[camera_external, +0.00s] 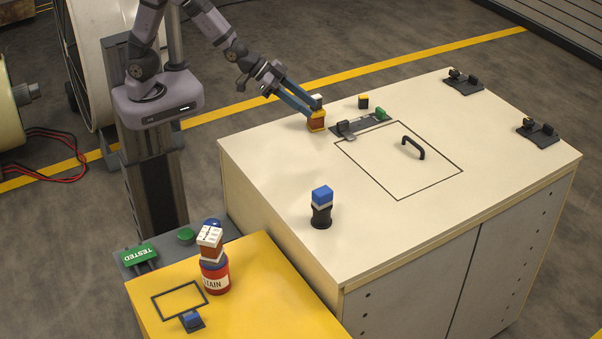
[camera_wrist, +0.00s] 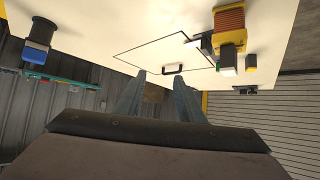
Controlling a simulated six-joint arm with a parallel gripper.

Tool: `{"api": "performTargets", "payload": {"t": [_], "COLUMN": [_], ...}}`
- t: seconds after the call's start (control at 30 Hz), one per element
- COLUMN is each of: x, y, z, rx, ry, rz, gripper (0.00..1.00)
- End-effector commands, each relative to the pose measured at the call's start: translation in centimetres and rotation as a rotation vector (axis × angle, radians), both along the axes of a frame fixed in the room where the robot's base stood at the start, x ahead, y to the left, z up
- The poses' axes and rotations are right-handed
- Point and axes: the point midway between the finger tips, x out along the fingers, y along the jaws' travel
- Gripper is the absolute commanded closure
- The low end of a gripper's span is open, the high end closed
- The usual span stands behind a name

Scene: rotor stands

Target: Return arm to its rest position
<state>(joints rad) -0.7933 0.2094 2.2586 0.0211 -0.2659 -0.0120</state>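My gripper (camera_external: 312,108) extends over the far left part of the cream bench (camera_external: 270,190). In the wrist view its fingers (camera_wrist: 161,73) are spread with nothing between them. An orange-brown block with yellow bands (camera_external: 317,122) stands on the bench; in the external view the fingertips overlap it. In the wrist view this block (camera_wrist: 229,22) is to the right, apart from the fingers. My arm is stretched out from its column.
A blue-topped piece in a black holder (camera_external: 322,203) stands near the bench front. A small black-and-yellow block (camera_external: 363,102), a latch with a green part (camera_external: 380,114) and a black handle (camera_external: 413,147) are nearby. A yellow table (camera_external: 255,290) holds a red-white container (camera_external: 215,277).

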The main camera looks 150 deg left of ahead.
Motion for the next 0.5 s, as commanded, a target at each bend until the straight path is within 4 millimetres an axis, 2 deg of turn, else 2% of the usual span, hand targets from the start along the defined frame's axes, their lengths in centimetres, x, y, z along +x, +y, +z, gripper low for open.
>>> {"api": "performTargets", "payload": {"t": [0.03,0.1,0.23,0.3,0.4,0.5], "x": [1.1,1.6,0.9,-0.5,-3.3,-6.6], "y": [-3.5,-8.1,-16.6,-21.0,-26.6,-30.9], "z": [-1.3,-2.9,-5.6,-6.9,-8.4,-9.4], "rx": [-0.041,-0.1,-0.198,-0.244,-0.296,-0.331], "ry": [0.044,0.117,0.27,0.363,0.499,0.629], "rz": [-0.065,-0.142,-0.291,-0.37,-0.478,-0.572], "gripper": [0.65,0.65,0.65,0.65,0.65,0.65]}}
